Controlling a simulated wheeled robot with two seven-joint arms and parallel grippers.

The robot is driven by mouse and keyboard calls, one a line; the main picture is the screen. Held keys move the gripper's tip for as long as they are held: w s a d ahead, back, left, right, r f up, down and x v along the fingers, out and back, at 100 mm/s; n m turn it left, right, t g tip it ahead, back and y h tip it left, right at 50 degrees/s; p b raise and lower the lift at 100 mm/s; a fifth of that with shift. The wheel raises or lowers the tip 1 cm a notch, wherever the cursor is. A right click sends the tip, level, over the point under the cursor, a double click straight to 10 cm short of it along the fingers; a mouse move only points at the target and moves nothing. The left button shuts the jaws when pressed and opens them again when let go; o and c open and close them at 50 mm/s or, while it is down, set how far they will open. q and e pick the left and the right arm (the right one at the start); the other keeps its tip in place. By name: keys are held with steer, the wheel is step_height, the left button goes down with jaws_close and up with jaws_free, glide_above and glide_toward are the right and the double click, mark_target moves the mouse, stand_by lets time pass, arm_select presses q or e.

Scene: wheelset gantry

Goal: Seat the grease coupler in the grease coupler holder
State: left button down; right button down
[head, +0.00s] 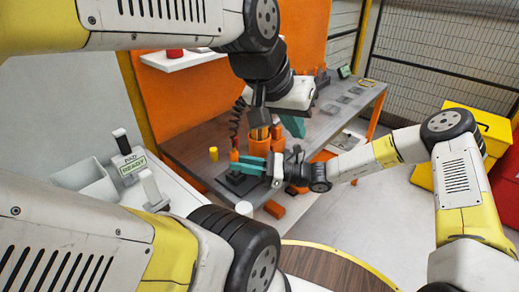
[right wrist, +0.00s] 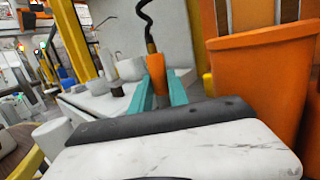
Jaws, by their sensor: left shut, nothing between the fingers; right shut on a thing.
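The grease coupler appears to be the orange piece (head: 234,157) with a black coiled hose rising from it. In the right wrist view its orange body (right wrist: 157,70) stands roughly upright between the teal fingertips. My right gripper (head: 240,163) is shut on it, just above a dark block (head: 238,184) on the bench. That block may be the grease coupler holder; I cannot tell whether the coupler's lower end touches it. My left gripper (head: 294,126) is shut and empty, above the bench to the right of an orange bin.
The orange bin (head: 259,143) with brown sticks stands close behind my right gripper; it also shows large in the right wrist view (right wrist: 252,90). A yellow cylinder (head: 213,154) stands to the left. Orange blocks (head: 274,209) lie at the front. Flat grey plates lie on the bench's far right.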

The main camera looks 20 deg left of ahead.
steer(key=shift+f, duration=0.8)
steer(key=c, duration=1.2)
jaws_free()
steer(key=shift+f, duration=0.1)
steer(key=v, duration=0.7)
steer(key=shift+w+d, duration=0.15)
steer(key=shift+d, duration=0.25)
